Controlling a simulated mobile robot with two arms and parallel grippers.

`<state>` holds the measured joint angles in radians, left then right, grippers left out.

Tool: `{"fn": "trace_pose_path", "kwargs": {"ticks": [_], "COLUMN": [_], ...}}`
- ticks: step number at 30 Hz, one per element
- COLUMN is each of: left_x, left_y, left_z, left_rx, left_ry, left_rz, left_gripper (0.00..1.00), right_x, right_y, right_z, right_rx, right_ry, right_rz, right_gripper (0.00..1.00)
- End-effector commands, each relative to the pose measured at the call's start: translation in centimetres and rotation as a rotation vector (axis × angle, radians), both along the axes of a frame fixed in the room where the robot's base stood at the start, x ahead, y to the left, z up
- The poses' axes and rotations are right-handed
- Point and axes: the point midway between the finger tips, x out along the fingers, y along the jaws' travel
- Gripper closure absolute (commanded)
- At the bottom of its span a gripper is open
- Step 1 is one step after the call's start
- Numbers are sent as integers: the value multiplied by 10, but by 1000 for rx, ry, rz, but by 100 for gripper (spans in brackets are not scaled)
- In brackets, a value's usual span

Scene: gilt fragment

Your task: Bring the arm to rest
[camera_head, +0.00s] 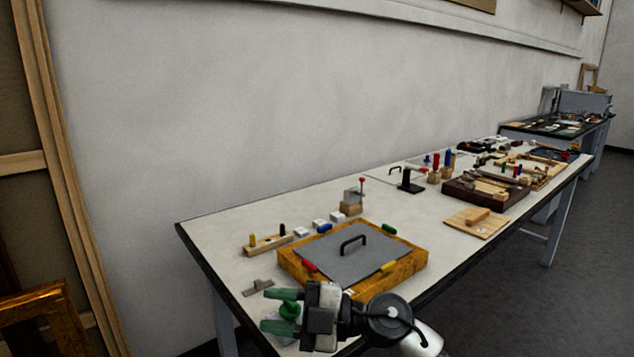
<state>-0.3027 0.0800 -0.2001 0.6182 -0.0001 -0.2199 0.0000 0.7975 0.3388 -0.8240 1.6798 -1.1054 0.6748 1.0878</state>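My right gripper (269,310) is at the bottom of the head view, over the near left corner of the long table (225,238). Its arm comes in from the lower right. Its two green-tipped fingers point left and stand apart. A small green knob-like thing (289,309) shows between the fingers. I cannot tell whether it touches them or stands on the table below. My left gripper is not in view.
Just beyond the gripper lies a wooden box (405,271) with a grey lid (345,266) and a black handle. A small metal piece (257,288) lies near the fingertips. Blocks, a wooden board (476,222) and a dark tray (487,200) stand farther along. Bare floor (500,310) lies right.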

Motion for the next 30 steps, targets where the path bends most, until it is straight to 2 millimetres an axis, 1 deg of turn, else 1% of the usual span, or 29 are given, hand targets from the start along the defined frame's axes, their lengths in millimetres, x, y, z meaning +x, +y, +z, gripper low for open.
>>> {"fn": "trace_pose_path", "kwargs": {"ticks": [1, 2, 4, 5, 7, 8, 9, 11, 12, 13, 14, 15, 17, 18, 20, 21, 25, 30], "left_x": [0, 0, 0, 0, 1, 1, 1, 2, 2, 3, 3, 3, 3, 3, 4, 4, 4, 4], "left_y": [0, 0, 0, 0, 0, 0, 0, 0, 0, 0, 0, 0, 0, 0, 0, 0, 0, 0], "left_z": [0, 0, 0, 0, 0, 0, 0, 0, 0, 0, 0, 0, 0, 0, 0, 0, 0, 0], "left_rx": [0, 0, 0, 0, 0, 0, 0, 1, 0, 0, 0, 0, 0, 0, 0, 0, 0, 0], "left_ry": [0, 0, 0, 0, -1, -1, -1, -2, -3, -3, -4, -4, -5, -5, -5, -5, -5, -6], "left_rz": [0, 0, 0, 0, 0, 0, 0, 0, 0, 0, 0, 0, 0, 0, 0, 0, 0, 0], "left_gripper": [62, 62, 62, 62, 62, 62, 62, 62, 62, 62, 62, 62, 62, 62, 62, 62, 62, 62], "right_x": [-3, -2, 4, 7, 14, 16, 17, 14, 9, 2, -5, -19, -43, -60, -85, -100, -146, -199], "right_y": [-5, -10, -31, -42, -71, -85, -104, -132, -151, -164, -177, -193, -212, -222, -233, -239, -252, -261], "right_z": [5, 9, 12, 10, -2, -11, -25, -52, -73, -90, -107, -131, -163, -181, -203, -215, -242, -262], "right_rx": [143, 223, 384, 442, 543, 574, 601, 613, 601, 583, 557, 510, 422, 358, 264, 204, 28, -173], "right_ry": [45, 71, 146, 185, 288, 340, 410, 529, 612, 680, 748, 839, 972, 1050, 1156, 1216, 1374, 1536], "right_rz": [-81, -143, -306, -382, -574, -658, -773, -945, -1057, -1138, -1216, -1312, -1430, -1493, -1561, -1595, -1658, -1684], "right_gripper": [62, 62, 62, 62, 62, 62, 62, 62, 62, 62, 62, 62, 62, 62, 62, 62, 62, 62]}}
